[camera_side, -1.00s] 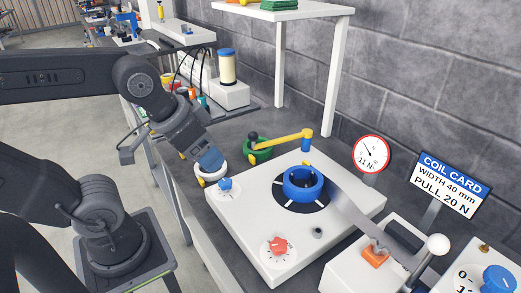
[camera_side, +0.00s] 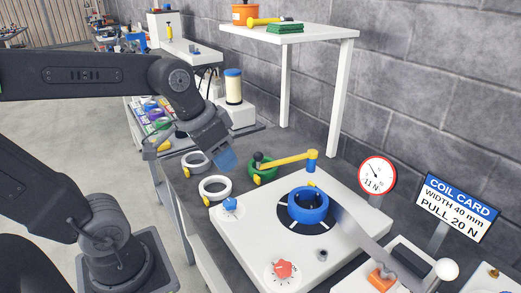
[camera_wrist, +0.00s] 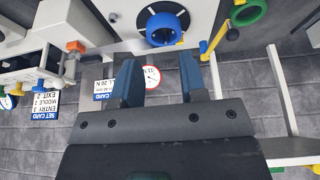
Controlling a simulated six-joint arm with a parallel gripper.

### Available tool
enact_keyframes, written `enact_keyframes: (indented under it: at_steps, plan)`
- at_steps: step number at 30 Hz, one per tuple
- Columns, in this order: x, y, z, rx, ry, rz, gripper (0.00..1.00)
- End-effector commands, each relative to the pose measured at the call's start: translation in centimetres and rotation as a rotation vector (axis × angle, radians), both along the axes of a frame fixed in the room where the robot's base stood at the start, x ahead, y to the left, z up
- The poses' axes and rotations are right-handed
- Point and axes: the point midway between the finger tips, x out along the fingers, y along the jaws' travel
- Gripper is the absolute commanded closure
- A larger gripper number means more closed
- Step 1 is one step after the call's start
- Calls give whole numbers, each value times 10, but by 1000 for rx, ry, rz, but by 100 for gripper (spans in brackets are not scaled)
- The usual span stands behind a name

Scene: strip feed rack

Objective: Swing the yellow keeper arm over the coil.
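The yellow keeper arm (camera_side: 287,160) reaches left from its blue pivot post (camera_side: 312,158), behind the coil and not over it. A black knob (camera_side: 258,157) is at its free end. The blue coil (camera_side: 308,217) sits on the round black plate of the white feed unit; it also shows in the wrist view (camera_wrist: 163,37). My gripper (camera_side: 227,161) hangs left of the knob, apart from it. In the wrist view its two blue fingers (camera_wrist: 159,65) are spread with nothing between them, and the keeper arm (camera_wrist: 216,36) lies to their right.
White rings (camera_side: 214,197) and a green ring (camera_side: 264,178) lie beside the feed unit (camera_side: 238,243). A gauge (camera_side: 377,174) reading 11 N and a coil card sign (camera_side: 455,203) stand at right. A white raised shelf (camera_side: 320,36) stands behind, before the block wall.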

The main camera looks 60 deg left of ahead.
Motion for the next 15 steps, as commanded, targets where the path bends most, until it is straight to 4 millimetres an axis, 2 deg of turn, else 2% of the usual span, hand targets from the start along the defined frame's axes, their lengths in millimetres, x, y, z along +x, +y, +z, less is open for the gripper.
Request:
enact_keyframes:
  at_steps: [1,5,9,12,15]
  plan:
    - [17,13,2,-18,40,7,66]
    - [59,53,4,-89,110,-17,78]
    - [98,109,-1,-186,134,-51,92]
    - [119,157,-11,-259,120,-76,100]
    - [131,203,-22,-321,84,-98,100]
